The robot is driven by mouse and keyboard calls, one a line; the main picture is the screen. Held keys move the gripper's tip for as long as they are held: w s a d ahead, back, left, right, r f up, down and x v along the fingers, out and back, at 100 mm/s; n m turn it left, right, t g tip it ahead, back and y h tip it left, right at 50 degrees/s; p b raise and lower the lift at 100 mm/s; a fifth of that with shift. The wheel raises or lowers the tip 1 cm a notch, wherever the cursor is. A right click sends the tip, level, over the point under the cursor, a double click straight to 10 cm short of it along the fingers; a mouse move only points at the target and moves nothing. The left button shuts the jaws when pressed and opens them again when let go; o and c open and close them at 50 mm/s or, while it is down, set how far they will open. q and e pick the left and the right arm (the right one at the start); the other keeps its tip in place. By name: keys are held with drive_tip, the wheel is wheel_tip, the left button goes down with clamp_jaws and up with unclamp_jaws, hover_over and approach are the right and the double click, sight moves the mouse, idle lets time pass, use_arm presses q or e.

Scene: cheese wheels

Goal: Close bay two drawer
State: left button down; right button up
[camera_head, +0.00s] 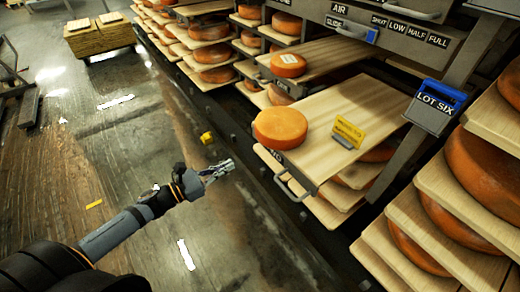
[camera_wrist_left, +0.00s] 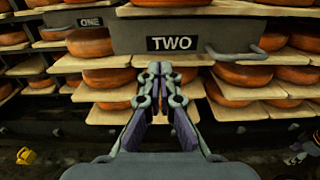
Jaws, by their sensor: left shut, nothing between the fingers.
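The bay two drawer is pulled out in the head view, with a bare wooden board (camera_head: 345,115) on top and a grey handle (camera_head: 293,187) on its front.
The ONE drawer front (camera_wrist_left: 62,33) is at left in the left wrist view. Cheese shelves (camera_head: 205,50) line the rack. A blue LOT SIX box (camera_head: 435,105) hangs on a post at right. A small yellow object (camera_head: 207,137) lies on the floor. The left floor is mostly open.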

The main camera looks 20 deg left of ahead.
drive_tip(key=w+a+r+b, duration=0.2)
drive_tip(key=w+r+b, duration=0.1)
drive_tip(key=w+r, duration=0.3)
use_arm(q)
drive_tip(key=p+x, duration=0.1)
drive_tip(key=x, duration=1.2)
drive_tip(key=shift+w, duration=0.15)
use_arm(e)
drive_tip(key=s+f, duration=0.1)
drive_tip(key=s+d+f, duration=0.1)
drive_tip(key=f, duration=0.1)
drive_tip(key=shift+s+f, duration=0.2)
drive_tip(key=shift+s, duration=0.1)
use_arm(q)
drive_tip(key=shift+w+d, duration=0.1)
use_arm(e)
drive_tip(key=shift+d, duration=0.1)
